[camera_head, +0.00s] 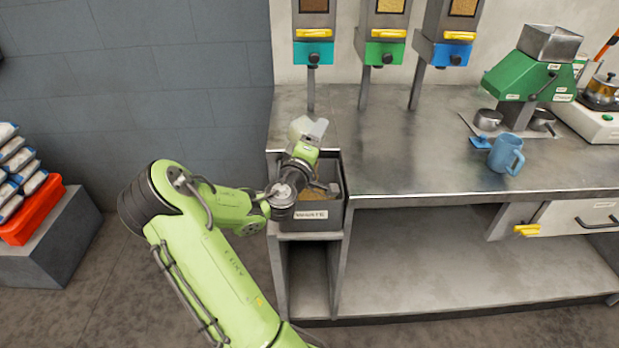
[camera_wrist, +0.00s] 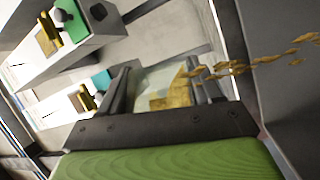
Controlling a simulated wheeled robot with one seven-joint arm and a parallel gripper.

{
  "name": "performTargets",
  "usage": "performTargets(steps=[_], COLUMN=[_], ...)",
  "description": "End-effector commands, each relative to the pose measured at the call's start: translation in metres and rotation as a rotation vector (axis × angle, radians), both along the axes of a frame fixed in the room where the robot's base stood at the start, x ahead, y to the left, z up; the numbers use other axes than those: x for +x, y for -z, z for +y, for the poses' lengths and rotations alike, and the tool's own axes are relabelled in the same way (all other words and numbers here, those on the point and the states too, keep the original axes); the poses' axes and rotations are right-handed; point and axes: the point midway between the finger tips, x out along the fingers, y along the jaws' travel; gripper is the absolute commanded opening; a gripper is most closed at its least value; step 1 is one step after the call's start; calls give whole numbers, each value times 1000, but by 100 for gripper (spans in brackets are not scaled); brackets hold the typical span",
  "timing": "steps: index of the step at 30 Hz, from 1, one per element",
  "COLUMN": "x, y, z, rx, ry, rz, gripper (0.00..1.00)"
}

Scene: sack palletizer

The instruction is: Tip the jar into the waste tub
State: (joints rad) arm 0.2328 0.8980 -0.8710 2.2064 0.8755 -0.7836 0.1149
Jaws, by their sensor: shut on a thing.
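My gripper (camera_head: 307,139) is shut on a clear jar (camera_head: 306,127) above the back of the dark waste tub (camera_head: 335,214). In the wrist view the jar (camera_wrist: 150,82) sits between the two dark fingers of my gripper (camera_wrist: 160,92). The jar is tipped, and golden-brown flakes (camera_wrist: 178,96) are still inside it near its mouth. A stream of loose flakes (camera_wrist: 262,60) runs out of it to the right in the wrist view. The tub has a WASTE label, and brownish material shows in it. My arm hides part of the tub.
The steel counter (camera_head: 420,150) stretches right of the tub. Dispensers with teal, green (camera_head: 384,53) and blue fronts hang above it. A blue mug (camera_head: 506,153), a green grinder (camera_head: 522,75) and metal cups stand on the right. A red crate (camera_head: 32,210) is at far left.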

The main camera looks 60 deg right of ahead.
Motion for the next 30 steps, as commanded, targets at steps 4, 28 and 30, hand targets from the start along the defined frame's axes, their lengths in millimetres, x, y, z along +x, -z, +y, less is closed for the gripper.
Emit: performTargets(steps=[4,28,30], x=[-1,-4,-4], y=[-3,-14,-14], z=[0,1,1], rx=[-7,-40,-40], ry=[0,0,0], rz=[-19,-116,-116], gripper=[32,32,32])
